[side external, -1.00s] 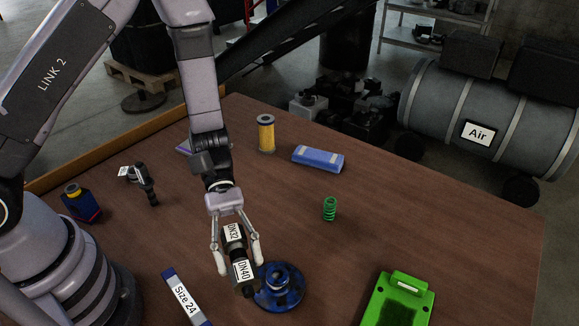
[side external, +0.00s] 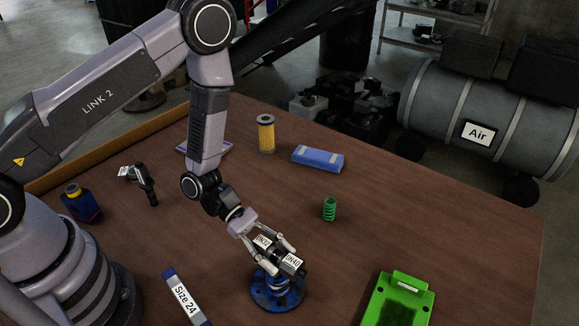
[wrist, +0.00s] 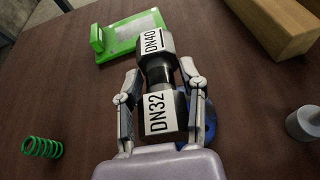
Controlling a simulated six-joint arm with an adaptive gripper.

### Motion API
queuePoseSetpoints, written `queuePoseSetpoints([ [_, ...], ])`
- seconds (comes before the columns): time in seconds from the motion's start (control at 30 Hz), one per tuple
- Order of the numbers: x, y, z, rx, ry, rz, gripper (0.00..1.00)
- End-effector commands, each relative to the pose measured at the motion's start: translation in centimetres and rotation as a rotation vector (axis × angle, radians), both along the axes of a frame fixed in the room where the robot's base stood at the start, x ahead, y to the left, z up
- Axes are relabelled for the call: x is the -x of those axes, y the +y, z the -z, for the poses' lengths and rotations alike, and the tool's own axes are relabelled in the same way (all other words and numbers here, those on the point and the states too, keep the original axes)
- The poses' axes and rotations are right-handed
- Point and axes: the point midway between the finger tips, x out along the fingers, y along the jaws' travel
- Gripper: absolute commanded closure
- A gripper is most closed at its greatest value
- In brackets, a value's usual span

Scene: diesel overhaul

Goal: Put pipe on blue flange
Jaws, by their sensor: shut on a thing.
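The pipe (side external: 277,256) is a dark fitting with white DN32 and DN40 labels. My gripper (side external: 272,247) is shut on it and holds it lying roughly sideways, directly over the blue flange (side external: 277,296). In the side view the pipe overlaps the top of the flange; I cannot tell whether they touch. In the wrist view the pipe (wrist: 157,75) lies between the two fingers, DN40 end away from the palm. Only a sliver of the blue flange (wrist: 210,115) shows there, behind the right finger.
A green tray (side external: 399,300) lies right of the flange, and a green spring (side external: 329,209) stands behind it. A "Size 24" bar (side external: 186,297) lies left. Bare table surrounds the flange.

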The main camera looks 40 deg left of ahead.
Motion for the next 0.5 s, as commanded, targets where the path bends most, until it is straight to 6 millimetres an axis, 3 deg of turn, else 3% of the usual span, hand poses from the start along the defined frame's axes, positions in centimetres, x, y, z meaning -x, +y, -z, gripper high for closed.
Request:
queuePoseSetpoints([
  [0.27, 0.0, 0.0, 3.6, 0.002, 0.002, 0.0, 1.0],
  [0.5, 0.0, 0.0, 3.9, 0.002, -0.001, 0.0, 1.0],
])
